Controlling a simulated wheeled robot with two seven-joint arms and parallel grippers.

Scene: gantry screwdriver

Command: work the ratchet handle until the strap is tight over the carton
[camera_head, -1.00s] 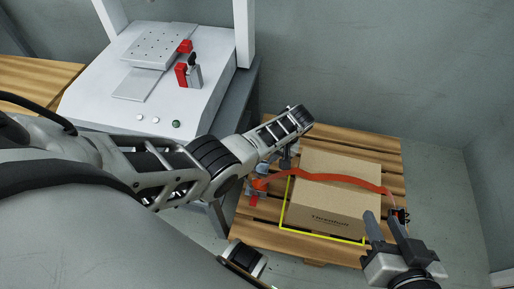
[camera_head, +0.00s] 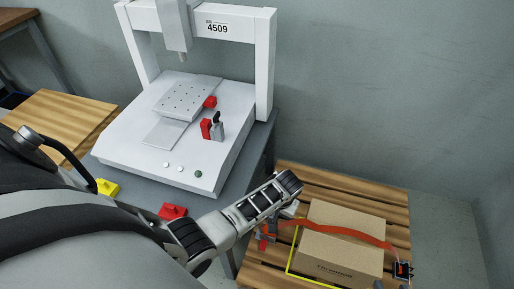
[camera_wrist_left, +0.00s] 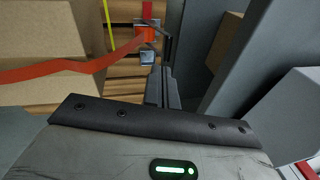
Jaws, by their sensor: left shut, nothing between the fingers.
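The brown carton (camera_head: 342,255) sits on the wooden pallet. The orange-red strap (camera_head: 345,232) lies across the carton's top in a wavy line; it also shows in the left wrist view (camera_wrist_left: 50,70). At its left end is the ratchet (camera_head: 268,232), partly hidden by my left arm. In the left wrist view, the ratchet's dark handle (camera_wrist_left: 168,38) stands just beyond my left gripper (camera_wrist_left: 163,88), which is shut and empty. I cannot tell if they touch.
A dark fitting (camera_head: 402,270) is at the strap's right end. A yellow line (camera_head: 291,255) runs around the carton's base. The white gantry machine (camera_head: 230,115) stands on a grey table left of the pallet (camera_head: 397,208). Red and yellow blocks lie on the table.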

